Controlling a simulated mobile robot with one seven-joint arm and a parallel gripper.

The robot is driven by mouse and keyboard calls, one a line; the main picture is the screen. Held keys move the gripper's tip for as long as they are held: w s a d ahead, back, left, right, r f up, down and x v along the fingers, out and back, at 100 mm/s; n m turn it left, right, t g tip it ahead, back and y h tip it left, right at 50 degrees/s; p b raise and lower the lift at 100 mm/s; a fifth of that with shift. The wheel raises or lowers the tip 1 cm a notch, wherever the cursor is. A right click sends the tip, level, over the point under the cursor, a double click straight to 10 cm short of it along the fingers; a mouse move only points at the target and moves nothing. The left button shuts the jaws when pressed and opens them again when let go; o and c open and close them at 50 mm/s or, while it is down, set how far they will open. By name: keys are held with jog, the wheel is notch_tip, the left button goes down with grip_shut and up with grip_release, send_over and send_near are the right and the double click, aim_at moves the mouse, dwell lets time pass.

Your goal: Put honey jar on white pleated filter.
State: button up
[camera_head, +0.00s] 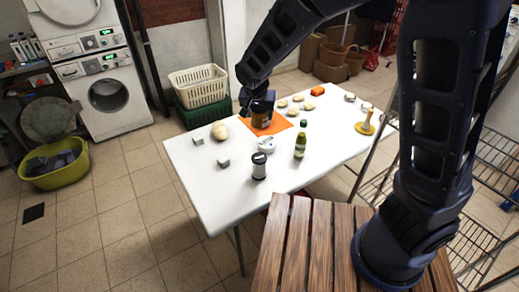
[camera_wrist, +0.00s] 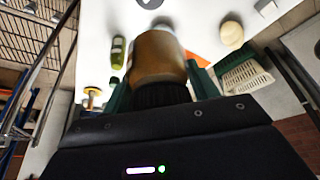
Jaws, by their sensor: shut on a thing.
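The honey jar (camera_head: 261,117), amber-brown with a dark lid, is between the fingers of my gripper (camera_head: 258,101). It stands out large in the wrist view (camera_wrist: 156,58), with green fingers on both sides of it. My gripper is shut on the jar, over the orange mat (camera_head: 281,126); I cannot tell whether the jar touches the mat. A white cylinder with dark ends (camera_head: 259,168), which looks like the white pleated filter, stands upright near the table's front edge, apart from my gripper. Its top looks bare.
On the white table (camera_head: 215,182), a round white item (camera_head: 266,145) lies between jar and cylinder. A green bottle (camera_head: 300,143) stands to the right. A round loaf (camera_head: 220,131) and several grey cubes (camera_head: 223,163) lie left. Several buns (camera_head: 298,98) lie behind.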

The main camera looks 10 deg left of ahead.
notch_tip(320, 180, down, 16)
jog(key=shift+r, duration=0.1)
dwell(0.6)
jog(key=o, duration=1.3)
jog(key=v, duration=1.2)
jog(key=shift+d, duration=0.1)
